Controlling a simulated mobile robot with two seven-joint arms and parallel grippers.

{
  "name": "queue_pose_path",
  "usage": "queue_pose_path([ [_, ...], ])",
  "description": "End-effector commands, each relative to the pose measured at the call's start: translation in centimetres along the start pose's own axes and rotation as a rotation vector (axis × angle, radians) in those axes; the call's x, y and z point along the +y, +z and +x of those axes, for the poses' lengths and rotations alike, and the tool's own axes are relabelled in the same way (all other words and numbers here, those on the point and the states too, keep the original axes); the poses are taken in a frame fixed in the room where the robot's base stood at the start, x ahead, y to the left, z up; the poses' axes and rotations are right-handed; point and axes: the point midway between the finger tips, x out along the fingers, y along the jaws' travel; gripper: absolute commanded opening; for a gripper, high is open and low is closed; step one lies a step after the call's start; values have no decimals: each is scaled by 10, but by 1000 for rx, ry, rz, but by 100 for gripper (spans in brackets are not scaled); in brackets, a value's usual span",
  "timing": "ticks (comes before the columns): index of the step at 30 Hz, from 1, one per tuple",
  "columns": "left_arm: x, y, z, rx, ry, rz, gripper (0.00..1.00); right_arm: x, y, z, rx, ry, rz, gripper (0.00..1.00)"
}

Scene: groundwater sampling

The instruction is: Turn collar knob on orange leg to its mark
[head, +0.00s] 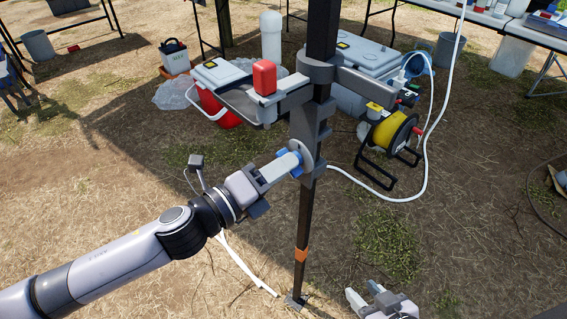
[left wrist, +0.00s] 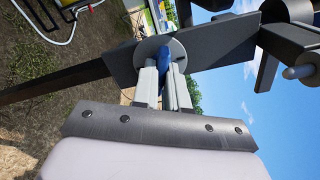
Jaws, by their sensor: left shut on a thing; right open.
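The dark upright leg (head: 299,230) stands in the middle of the head view, with an orange band (head: 301,255) low on it. A grey collar (head: 308,125) sits around the leg, with a round grey disc and a blue knob (head: 297,156) on its side. My left gripper (head: 286,166) reaches in from the left and is shut on the blue knob. In the left wrist view the blue knob (left wrist: 165,60) shows between the two fingers, in front of the round disc (left wrist: 176,48). I cannot make out the mark. My right gripper (head: 371,297) is open and empty at the bottom, low right of the leg.
A red block (head: 264,77) sits on a grey bracket on the leg above the collar. A yellow reel (head: 393,130) on a black stand and a white hose (head: 425,165) lie to the right. A red cooler (head: 217,100) stands behind. The dry grass at lower left is mostly clear.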

Motion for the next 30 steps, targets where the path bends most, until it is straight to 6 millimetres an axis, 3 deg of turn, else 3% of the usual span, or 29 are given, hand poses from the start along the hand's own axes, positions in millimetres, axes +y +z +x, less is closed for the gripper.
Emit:
queue_pose_path([
  [15,-1,1,0,2,2,969,0,-2,-21,-16,1,0,5,43],
  [19,0,0,0,2,1,1094,0,-2,-23,-17,1,0,5,43],
  [26,1,0,0,1,1,1114,0,-2,-23,-17,1,0,4,43],
  [27,1,0,0,1,1,1113,22,-2,-23,-17,1,0,4,43],
  [29,1,0,0,1,1,1112,42,-2,-23,-17,1,0,4,43],
  [30,1,0,0,1,1,1111,43,-2,-23,-17,1,0,4,43],
])
